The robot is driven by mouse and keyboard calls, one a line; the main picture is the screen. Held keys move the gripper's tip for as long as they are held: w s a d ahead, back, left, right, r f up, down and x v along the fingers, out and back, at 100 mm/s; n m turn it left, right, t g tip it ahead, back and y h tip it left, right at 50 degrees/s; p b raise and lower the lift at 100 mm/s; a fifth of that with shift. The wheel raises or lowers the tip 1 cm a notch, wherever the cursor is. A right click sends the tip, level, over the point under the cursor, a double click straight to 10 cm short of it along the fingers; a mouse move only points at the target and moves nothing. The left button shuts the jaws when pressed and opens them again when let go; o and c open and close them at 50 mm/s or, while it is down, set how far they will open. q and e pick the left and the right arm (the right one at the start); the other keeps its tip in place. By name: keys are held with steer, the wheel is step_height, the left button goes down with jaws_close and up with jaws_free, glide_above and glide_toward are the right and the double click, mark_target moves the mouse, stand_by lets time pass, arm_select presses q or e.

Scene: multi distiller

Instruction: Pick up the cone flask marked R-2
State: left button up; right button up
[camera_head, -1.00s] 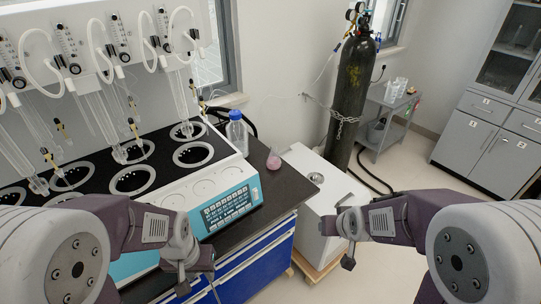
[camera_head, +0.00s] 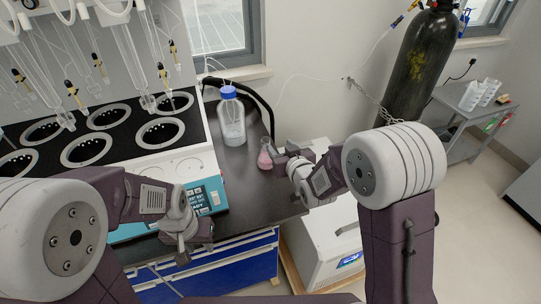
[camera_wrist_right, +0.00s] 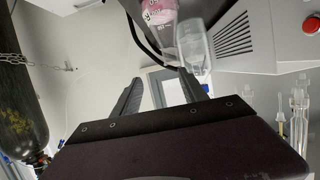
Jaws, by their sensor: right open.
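A cone flask (camera_head: 266,154) with pink liquid stands upright on the dark bench top near its right edge. In the right wrist view it shows at the top edge (camera_wrist_right: 160,12), upside down and cut off, with a mark too small to read surely. My right gripper (camera_head: 278,157) is just right of the flask in the head view. Its two fingers (camera_wrist_right: 160,88) are apart in the wrist view, with nothing held between them. My left gripper (camera_head: 183,241) hangs over the bench front, away from the flask; its finger gap is not clear.
A clear bottle with a blue cap (camera_head: 231,122) stands left of and behind the flask. The distiller (camera_head: 190,165) with several ringed wells fills the left. A chained dark gas cylinder (camera_head: 415,70) stands behind.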

mark_target(266, 152)
steer(key=w+a+f, duration=0.1)
steer(key=w, duration=0.1)
steer(key=w+a+f, duration=0.2)
steer(key=w, duration=0.1)
steer(key=w+a+f, duration=0.1)
steer(key=w, duration=0.1)
steer(key=shift+w+a+f, duration=0.15)
steer(key=shift+a+f, duration=0.1)
steer(key=shift+a, duration=0.1)
steer(key=shift+r, duration=0.1)
steer(key=shift+c, duration=0.6)
jaws_close()
stand_by(0.8)
